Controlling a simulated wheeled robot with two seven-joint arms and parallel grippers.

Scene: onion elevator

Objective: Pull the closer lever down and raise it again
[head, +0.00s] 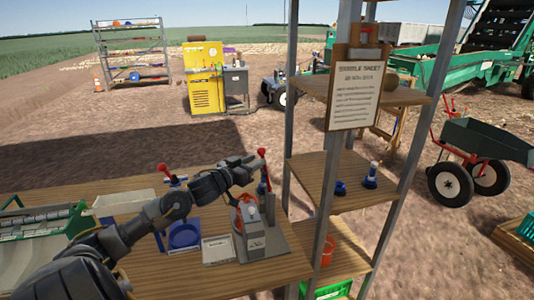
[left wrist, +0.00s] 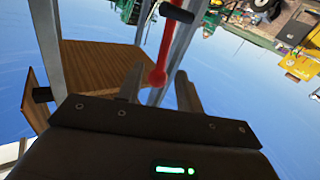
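The lever with a red handle (head: 262,153) stands upright on the grey and orange device (head: 252,228) at the right of the wooden table. A second red-handled lever (head: 163,169) stands farther left, partly behind my arm. My left gripper (head: 254,167) is at the right lever's upper part, just below its red top. My right gripper is not in view.
A wooden shelf rack (head: 331,188) with metal posts stands right beside the table, close to the gripper. A paper sign (head: 355,95) hangs on it. A green-framed tray (head: 45,235) is at left.

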